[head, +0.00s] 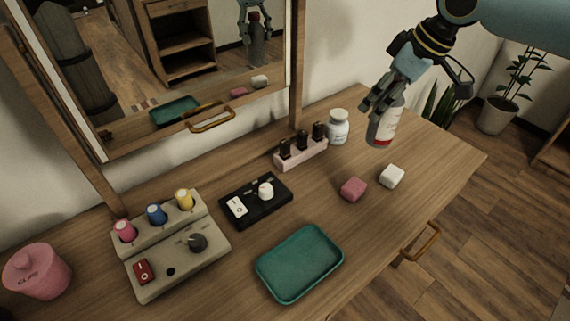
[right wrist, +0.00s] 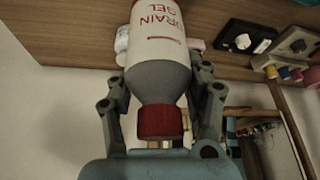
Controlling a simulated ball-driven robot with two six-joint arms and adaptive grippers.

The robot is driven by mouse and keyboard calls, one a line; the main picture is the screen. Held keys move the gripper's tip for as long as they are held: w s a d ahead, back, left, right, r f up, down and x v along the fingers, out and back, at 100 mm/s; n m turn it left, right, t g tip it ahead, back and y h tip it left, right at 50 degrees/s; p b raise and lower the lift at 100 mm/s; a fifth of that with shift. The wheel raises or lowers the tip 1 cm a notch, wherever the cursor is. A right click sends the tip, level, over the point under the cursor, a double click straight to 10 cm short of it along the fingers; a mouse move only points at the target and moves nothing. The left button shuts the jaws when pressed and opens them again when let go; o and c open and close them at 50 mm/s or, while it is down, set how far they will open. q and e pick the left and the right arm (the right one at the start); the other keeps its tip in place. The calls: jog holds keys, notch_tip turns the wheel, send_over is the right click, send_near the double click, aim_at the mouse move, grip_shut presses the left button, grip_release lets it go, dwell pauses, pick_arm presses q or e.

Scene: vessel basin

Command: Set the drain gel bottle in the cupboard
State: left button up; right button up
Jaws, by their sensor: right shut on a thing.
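The drain gel bottle (head: 381,129) is white and grey with a red cap. It is at the back right of the wooden counter, roughly upright; I cannot tell whether its base touches the counter. My right gripper (head: 378,103) is shut around its upper part. In the right wrist view the bottle (right wrist: 160,70) sits between both fingers, its label reading DRAIN GEL and its red cap towards my palm. A mirror-fronted panel with a brass handle (head: 212,119) on the back wall looks like the cupboard door; its inside is hidden. My left gripper is out of view.
A white jar (head: 338,127) and a pink rack (head: 301,153) of dark bottles stand left of the bottle. Pink (head: 353,189) and white (head: 392,176) blocks lie in front. A teal tray (head: 299,264), black switch box (head: 256,200) and grey control panel (head: 171,246) occupy the counter.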

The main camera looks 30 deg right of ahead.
jog(key=shift+w+a+f+b, duration=0.2)
jog(key=shift+w+a+f, duration=0.95)
jog(key=shift+a+f, duration=0.55)
jog(key=shift+w+a+f+b, duration=0.25)
jog(key=shift+w+a+f, duration=0.85)
jog(key=shift+a+f, duration=0.6)
jog(key=shift+w+a+f+b, duration=0.2)
jog(key=shift+w+a+f, duration=1.05)
jog(key=shift+f, duration=0.75)
jog(key=shift+s+a+f, duration=0.1)
jog(key=o, duration=1.5)
